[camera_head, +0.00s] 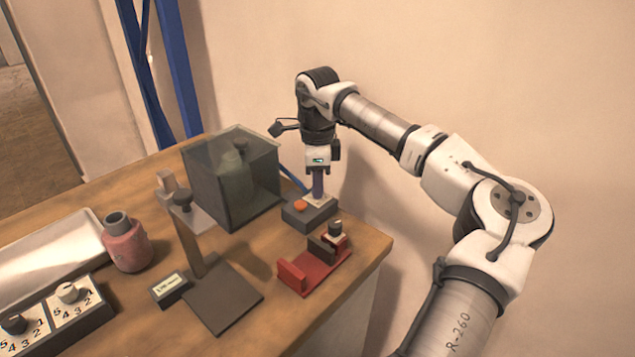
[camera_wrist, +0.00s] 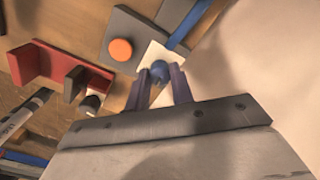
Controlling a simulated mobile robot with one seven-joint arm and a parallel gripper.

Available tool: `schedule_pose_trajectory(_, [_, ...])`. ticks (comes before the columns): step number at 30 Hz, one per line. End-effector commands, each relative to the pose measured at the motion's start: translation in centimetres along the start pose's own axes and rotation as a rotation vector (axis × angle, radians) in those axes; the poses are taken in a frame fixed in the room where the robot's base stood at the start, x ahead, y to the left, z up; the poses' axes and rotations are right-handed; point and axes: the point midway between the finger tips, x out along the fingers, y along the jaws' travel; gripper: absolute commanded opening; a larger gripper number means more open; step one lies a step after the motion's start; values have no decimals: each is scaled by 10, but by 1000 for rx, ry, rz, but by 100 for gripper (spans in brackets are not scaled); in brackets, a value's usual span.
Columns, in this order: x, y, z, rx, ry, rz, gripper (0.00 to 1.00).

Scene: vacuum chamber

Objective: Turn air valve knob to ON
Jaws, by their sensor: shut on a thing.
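A dark grey box (camera_head: 309,214) stands near the back right edge of the table. It bears an orange button (camera_head: 301,204) and a white plate, and it also shows in the wrist view (camera_wrist: 118,28). A blue knob (camera_wrist: 159,70) sits at the white plate (camera_wrist: 151,59) in the wrist view. My gripper (camera_head: 318,193) points down over this plate, with its two purple fingers on either side of the knob, shut on it. The fingers hide the knob in the head view. No ON or OFF marking can be read.
A red holder (camera_head: 309,269) with a dark block stands just in front of the box. A glass chamber (camera_head: 236,180) and a metal stand (camera_head: 222,297) are to the left. A pink bottle (camera_head: 126,244) and numbered dials (camera_head: 52,310) lie farther left. The wall is close behind.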

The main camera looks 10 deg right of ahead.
Motion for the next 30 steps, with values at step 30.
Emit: schedule_pose_trajectory(30, [0,0,-1,890,1,-2,0])
